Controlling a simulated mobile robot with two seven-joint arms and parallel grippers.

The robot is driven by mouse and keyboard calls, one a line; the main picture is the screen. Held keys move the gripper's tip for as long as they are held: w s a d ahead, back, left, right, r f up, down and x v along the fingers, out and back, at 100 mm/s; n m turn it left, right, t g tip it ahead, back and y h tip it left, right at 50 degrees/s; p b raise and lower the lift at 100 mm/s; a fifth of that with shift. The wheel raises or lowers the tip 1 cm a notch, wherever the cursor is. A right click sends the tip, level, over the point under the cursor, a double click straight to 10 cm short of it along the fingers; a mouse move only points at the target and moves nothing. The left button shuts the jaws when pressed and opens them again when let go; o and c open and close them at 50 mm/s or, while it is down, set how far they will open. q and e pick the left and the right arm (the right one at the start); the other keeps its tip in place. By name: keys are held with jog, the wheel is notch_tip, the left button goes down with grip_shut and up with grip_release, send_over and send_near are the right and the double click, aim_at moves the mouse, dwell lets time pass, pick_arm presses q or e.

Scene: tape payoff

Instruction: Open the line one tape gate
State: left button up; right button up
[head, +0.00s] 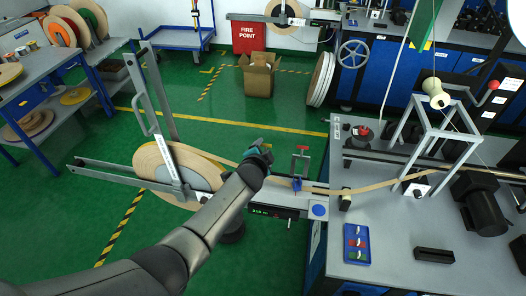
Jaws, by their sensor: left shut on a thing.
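My left gripper (260,149) is in the middle of the head view, at the end of my dark arm. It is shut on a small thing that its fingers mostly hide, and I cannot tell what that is. A large tan tape roll (177,160) stands to its left between grey metal bars. The tan tape (325,190) runs right from the roll, past the gripper, onto the bench. A small upright frame with a red top (302,149) and a blue lower part (297,185) stands over the tape, right of the gripper. I cannot tell which part is the gate. My right gripper is not in view.
A grey bench (390,262) on the right holds a blue tray (356,243), a metal stand (444,132) and a dark motor (484,205). A grey bar with a handle (142,95) rises beside the roll. A cardboard box (258,76) stands behind on open green floor.

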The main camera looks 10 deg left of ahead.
pick_arm(q)
jog(key=shift+s+d+f, duration=0.25)
jog(key=shift+d+f, duration=0.05)
jog(key=p+v, duration=0.3)
jog(key=v, duration=1.2)
jog(key=shift+w+a+r+p, duration=0.15)
jog(key=shift+a+r+p, duration=0.2)
jog(key=shift+f, duration=0.1)
jog(key=s+a+f+n+g+b, duration=0.15)
jog(key=s+f+b, duration=0.3)
jog(key=f, duration=0.65)
jog(key=s+a+f+n+g+b, duration=0.1)
jog(key=s+f+g+b, duration=0.3)
jog(key=f, duration=0.8)
jog(key=s+a+f+n+b, duration=0.1)
jog(key=s+a+f+b, duration=0.1)
jog(key=s+f, duration=0.65)
jog(key=s+a+f+n+g+b, duration=0.2)
jog(key=s+f+b, duration=0.3)
jog(key=s+f, duration=0.7)
jog(key=s+a+f+n+g+b, duration=0.2)
jog(key=s+f+b, duration=0.3)
jog(key=s+f, duration=0.8)
jog(key=shift+s+f+n+g, duration=0.3)
jog(key=shift+f+n+g, duration=0.1)
jog(key=shift+n+g, duration=0.45)
